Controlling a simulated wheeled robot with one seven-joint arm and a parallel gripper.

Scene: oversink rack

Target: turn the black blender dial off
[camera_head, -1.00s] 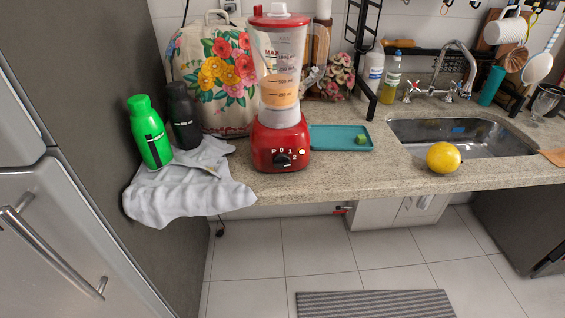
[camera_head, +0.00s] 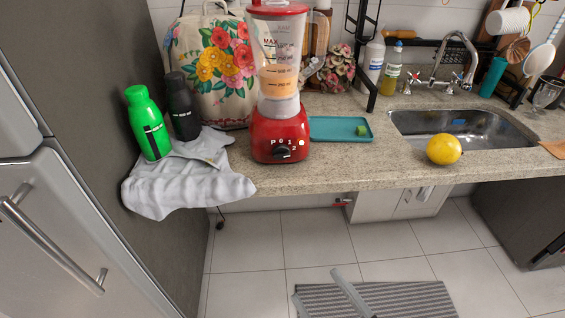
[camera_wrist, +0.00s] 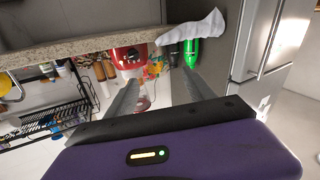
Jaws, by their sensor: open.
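The red blender (camera_head: 280,130) stands upright on the counter with orange liquid in its clear jug. Its black dial (camera_head: 283,151) is on the front of the base, with markings around it. The dial's exact pointing direction is too small to tell. My gripper (camera_head: 316,283) is open and empty, low in front of the counter and well apart from the blender. In the wrist view, which is upside down, the red blender base (camera_wrist: 130,60) appears beyond my spread fingers (camera_wrist: 161,78), near the counter edge.
A grey cloth (camera_head: 190,180) hangs over the counter edge left of the blender, under a green bottle (camera_head: 150,128) and a black bottle (camera_head: 183,112). A teal tray (camera_head: 340,129) lies right of the blender. A yellow fruit (camera_head: 443,149) sits by the sink (camera_head: 480,125). Space before the blender is clear.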

